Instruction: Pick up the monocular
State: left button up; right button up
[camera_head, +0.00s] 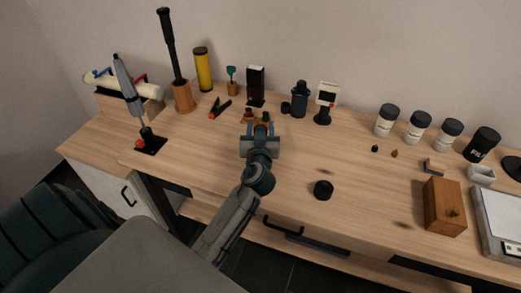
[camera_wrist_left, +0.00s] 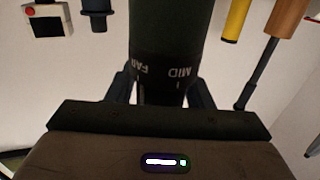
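The monocular (camera_wrist_left: 168,45) is a dark green-black cylinder with white "FAR" and "MID" lettering. It fills the middle of the left wrist view, close to the camera. My left gripper (camera_wrist_left: 162,92) has a finger on each side of it, with thin pale gaps beside the lettered band. The fingers look open, and contact is not visible. In the head view my left gripper (camera_head: 260,128) is low over the back middle of the table; I cannot separate the monocular from the dark gripper there. My right gripper is not in view.
A small brown stand (camera_head: 247,119) is just beyond my gripper. Behind it are a black box-shaped item (camera_head: 255,82), a dark bottle (camera_head: 300,100) and a yellow cylinder (camera_head: 203,70). A black cap (camera_head: 323,190) and wooden box (camera_head: 443,207) lie right. The table's (camera_head: 210,165) front left is clear.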

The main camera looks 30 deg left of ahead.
pick_arm(q)
grip_shut()
jog(key=shift+r, duration=0.1)
